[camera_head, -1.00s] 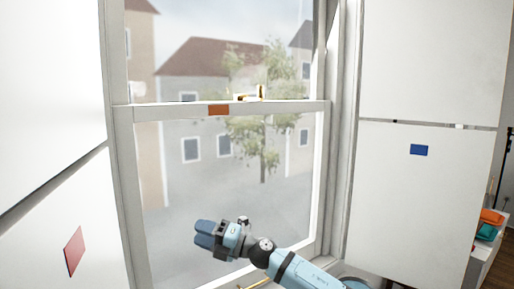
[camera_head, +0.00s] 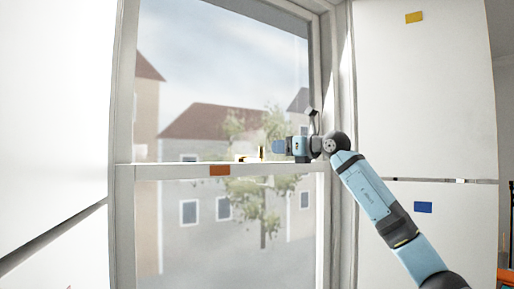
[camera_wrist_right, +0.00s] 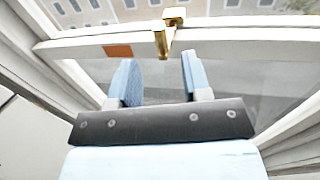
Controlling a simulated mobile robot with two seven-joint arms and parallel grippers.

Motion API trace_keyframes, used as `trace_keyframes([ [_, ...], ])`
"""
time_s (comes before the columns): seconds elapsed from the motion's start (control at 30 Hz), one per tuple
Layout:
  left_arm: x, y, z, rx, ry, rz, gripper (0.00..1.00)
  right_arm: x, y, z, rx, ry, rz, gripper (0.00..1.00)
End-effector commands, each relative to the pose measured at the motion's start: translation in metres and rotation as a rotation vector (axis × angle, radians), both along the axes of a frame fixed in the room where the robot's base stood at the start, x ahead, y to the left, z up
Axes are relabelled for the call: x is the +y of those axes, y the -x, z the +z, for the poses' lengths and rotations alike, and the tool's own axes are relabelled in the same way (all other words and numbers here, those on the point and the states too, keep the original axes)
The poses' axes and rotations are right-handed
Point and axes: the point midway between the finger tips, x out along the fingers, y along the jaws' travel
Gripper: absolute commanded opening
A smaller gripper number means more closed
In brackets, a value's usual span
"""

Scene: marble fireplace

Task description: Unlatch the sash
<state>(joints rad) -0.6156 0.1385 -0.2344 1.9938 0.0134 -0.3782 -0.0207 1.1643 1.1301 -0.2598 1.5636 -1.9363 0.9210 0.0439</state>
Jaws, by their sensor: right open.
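The sash window has a white meeting rail (camera_head: 190,172) across its middle. A brass latch (camera_head: 261,153) sits on top of the rail, small in the head view. My left gripper is not in view.
An orange patch (camera_head: 220,170) marks the rail's front, left of the latch. White panels flank the window; the right one carries a blue patch (camera_head: 423,207) and a yellow patch (camera_head: 414,17). The window frame's right jamb (camera_head: 342,100) is close to my right arm.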

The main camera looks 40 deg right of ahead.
Motion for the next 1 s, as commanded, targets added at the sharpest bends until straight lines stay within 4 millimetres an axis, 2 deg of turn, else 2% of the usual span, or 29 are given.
trace_keyframes([
  [0.03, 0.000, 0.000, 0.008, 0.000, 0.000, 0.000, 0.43, 0.002, -0.012, 0.004, -0.001, -0.004, 0.003, 0.44],
  [0.3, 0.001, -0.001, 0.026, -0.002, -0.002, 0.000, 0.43, 0.009, -0.069, 0.004, -0.001, -0.005, 0.004, 0.44],
  [0.5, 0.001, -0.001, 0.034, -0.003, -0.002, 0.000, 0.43, 0.012, -0.095, 0.002, -0.002, -0.003, 0.003, 0.44],
  [0.67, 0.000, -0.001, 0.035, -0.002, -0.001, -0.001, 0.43, 0.013, -0.104, 0.001, -0.001, -0.001, 0.003, 0.44],
  [0.93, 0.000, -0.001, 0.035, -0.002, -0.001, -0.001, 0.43, 0.013, -0.105, 0.000, -0.001, -0.001, 0.003, 0.44],
  [1.0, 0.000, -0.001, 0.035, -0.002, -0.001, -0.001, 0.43, 0.013, -0.105, 0.000, -0.001, -0.001, 0.003, 0.28],
])
